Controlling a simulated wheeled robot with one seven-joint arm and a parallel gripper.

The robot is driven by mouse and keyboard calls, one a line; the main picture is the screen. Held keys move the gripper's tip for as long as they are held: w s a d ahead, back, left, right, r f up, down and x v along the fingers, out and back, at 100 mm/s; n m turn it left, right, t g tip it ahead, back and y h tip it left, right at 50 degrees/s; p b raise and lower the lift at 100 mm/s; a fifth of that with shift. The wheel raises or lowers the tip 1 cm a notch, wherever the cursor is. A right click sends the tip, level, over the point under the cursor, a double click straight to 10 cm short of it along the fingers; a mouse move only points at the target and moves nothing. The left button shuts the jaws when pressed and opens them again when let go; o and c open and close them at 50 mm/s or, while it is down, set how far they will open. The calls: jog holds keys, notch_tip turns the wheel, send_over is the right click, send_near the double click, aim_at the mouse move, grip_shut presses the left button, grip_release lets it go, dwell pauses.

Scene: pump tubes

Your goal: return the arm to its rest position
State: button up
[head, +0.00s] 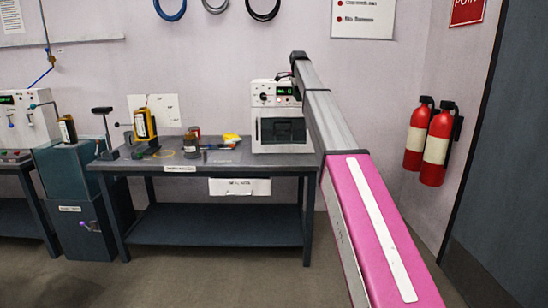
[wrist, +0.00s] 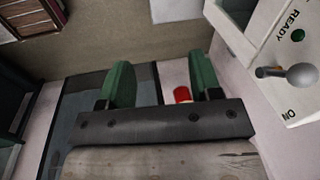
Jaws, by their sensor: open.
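My arm reaches from the lower right of the head view, with its pink link (head: 375,235) nearest, up toward the back wall. Its far end stands over the right end of the bench, close to a white machine (head: 282,117). My gripper cannot be made out in the head view. In the wrist view my gripper (wrist: 161,84) shows two green fingers set wide apart. Nothing is held between them. A small red thing (wrist: 182,94) shows beyond them, partly hidden. A white panel (wrist: 293,60) marked READY and ON, with a lever, is close on the right.
The grey bench (head: 225,160) bears a yellow-and-black bottle (head: 144,124), a stand and small items. A blue-green cabinet (head: 80,210) and another white machine (head: 30,125) stand left. Two fire extinguishers (head: 436,148) hang right, by a dark door (head: 510,160). The floor in front is clear.

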jog(key=s+d+f+n, duration=0.1)
jog(key=s+f+n, duration=0.2)
jog(key=s+f, duration=0.65)
jog(key=s+d+f+n, duration=0.2)
jog(key=s+f, duration=0.3)
jog(key=f, duration=1)
jog(key=s+d+f+n, duration=0.1)
jog(key=s+f+n, duration=0.2)
jog(key=s+f, duration=0.75)
jog(key=s+d+f+n+g, duration=0.1)
jog(key=s+f+n, duration=0.3)
jog(key=s+f, duration=0.7)
jog(key=s+d+f+n, duration=0.2)
jog(key=s+f+n, duration=0.2)
jog(key=s+f, duration=0.7)
jog(key=s, duration=0.6)
jog(key=shift+s+n+g, duration=0.15)
jog(key=shift+n+g, duration=0.25)
